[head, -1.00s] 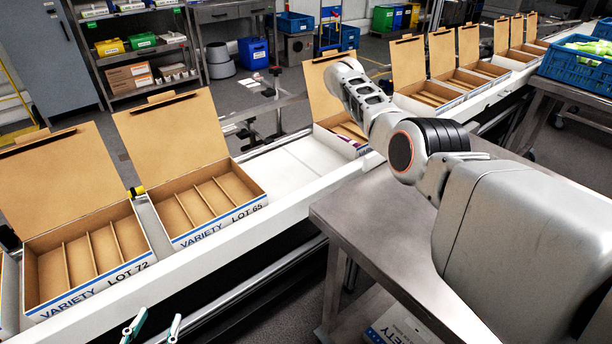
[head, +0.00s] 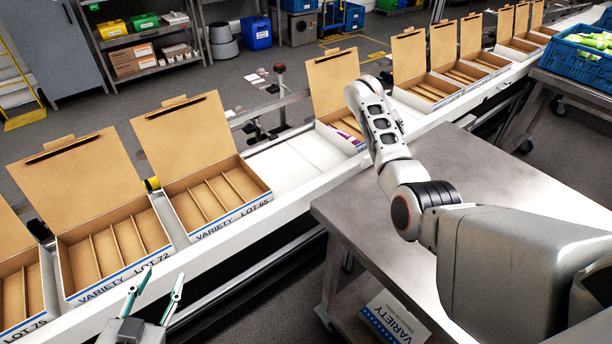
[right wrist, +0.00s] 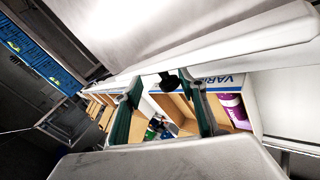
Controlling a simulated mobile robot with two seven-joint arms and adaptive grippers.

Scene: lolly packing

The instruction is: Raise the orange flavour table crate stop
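No orange flavour crate or stop can be made out for sure. A blue crate (head: 562,63) with green-and-white packets stands at the far right; blue crate walls also show in the right wrist view (right wrist: 38,55). My left gripper (head: 161,279) is open and empty at the bottom of the head view, in front of the conveyor. My right gripper is hidden behind its own arm in the head view. In the right wrist view its green fingers (right wrist: 165,108) are apart. A black knob (right wrist: 170,80) appears between them; whether they touch it is unclear.
Open cardboard boxes (head: 115,245) line the white conveyor (head: 290,170); one box (head: 325,135) near my right arm holds something purple. A steel table (head: 345,210) lies below my right arm.

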